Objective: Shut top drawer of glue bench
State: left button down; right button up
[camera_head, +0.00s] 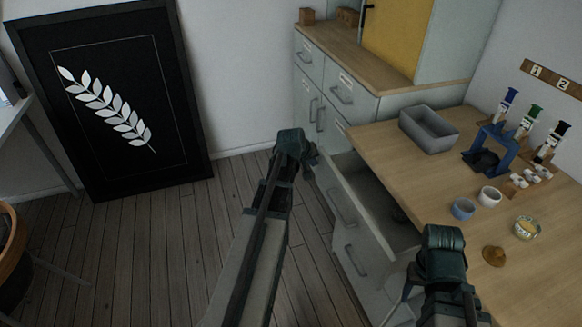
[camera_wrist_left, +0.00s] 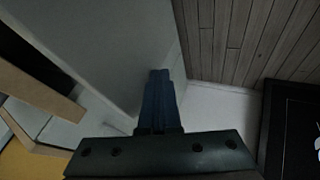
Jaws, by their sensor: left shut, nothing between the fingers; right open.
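The glue bench (camera_head: 465,160) has a wooden top and light grey drawers. Its top drawer (camera_head: 375,190) stands pulled out, and its inside shows dark below the edge of the top. My left gripper (camera_head: 310,154) is shut and empty near the far end of the drawer front; I cannot tell if it touches. In the left wrist view its closed fingers (camera_wrist_left: 158,100) lie beside a large grey panel (camera_wrist_left: 105,40). My right gripper (camera_head: 438,245) is at the near end of the drawer, by the bench edge; it is open, its fingers mostly hidden.
A grey bin (camera_head: 428,129), a blue stand (camera_head: 487,150), small cups (camera_head: 463,208) and a brown lump (camera_head: 494,256) are on the bench top. A grey cabinet (camera_head: 335,85) stands behind. A black framed leaf picture (camera_head: 112,100) leans on the wall.

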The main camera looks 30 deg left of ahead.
aim_at(345, 153)
pick_arm(q)
jog(key=w+d, duration=0.2)
jog(key=w, duration=0.1)
jog(key=w+d, duration=0.5)
jog(key=w, duration=0.1)
jog(key=shift+w+d, duration=0.2)
jog(key=shift+w, duration=0.1)
jog(key=shift+w+d, duration=0.15)
jog(key=shift+w+d, duration=0.1)
pick_arm(e)
jog(key=shift+a, duration=0.1)
